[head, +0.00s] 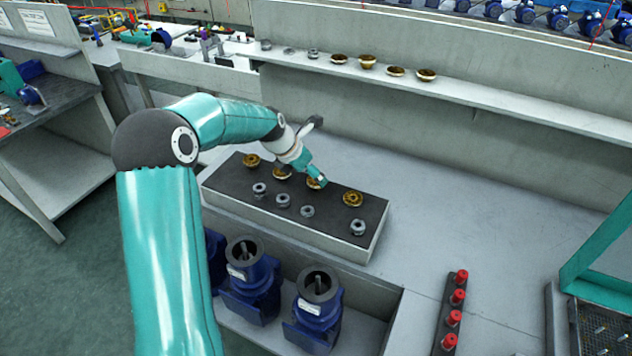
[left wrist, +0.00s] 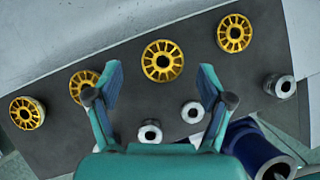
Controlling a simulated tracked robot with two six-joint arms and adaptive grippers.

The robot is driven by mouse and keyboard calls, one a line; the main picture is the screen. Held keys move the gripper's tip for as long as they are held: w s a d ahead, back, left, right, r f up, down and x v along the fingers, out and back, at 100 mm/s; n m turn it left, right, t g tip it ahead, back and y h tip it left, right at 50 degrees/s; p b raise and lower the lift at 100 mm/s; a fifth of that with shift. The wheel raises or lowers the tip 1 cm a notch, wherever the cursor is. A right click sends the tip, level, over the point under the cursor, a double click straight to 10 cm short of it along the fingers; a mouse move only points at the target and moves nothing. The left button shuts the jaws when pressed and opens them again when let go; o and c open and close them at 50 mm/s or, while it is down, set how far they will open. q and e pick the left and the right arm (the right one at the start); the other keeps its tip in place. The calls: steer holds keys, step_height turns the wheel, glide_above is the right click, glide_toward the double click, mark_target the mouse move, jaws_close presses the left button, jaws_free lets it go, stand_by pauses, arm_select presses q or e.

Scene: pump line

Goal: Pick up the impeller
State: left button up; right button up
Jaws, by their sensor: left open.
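Several gold impellers stand in a row on a dark-topped block (head: 226,186), including a near-right one (head: 353,198) and a far-left one (head: 252,160). My left gripper (head: 318,181) is over the third impeller from the left, partly hiding it in the head view. In the left wrist view my left gripper (left wrist: 160,70) is open and empty. That impeller (left wrist: 162,60) shows between and just past its fingertips. Another impeller (left wrist: 84,86) is partly behind the left finger, and one (left wrist: 236,33) is clear to the right. My right gripper is not in view.
Grey metal fittings (head: 283,199) line the block's near side. Blue pump housings (head: 317,300) stand below in front. A shelf (head: 480,98) behind holds more gold and grey parts. Red-capped pegs (head: 457,297) and a teal frame (head: 600,250) are at right. The grey bench between is clear.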

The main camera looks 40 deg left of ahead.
mark_target(316, 184)
arm_select(q)
steer(key=x, duration=0.4)
steer(key=shift+d+f+p, duration=0.15)
steer(key=shift+f+p, duration=0.1)
steer(key=shift+p, duration=0.05)
steer(key=shift+s, duration=0.1)
jaws_close()
steer(key=shift+r, duration=0.1)
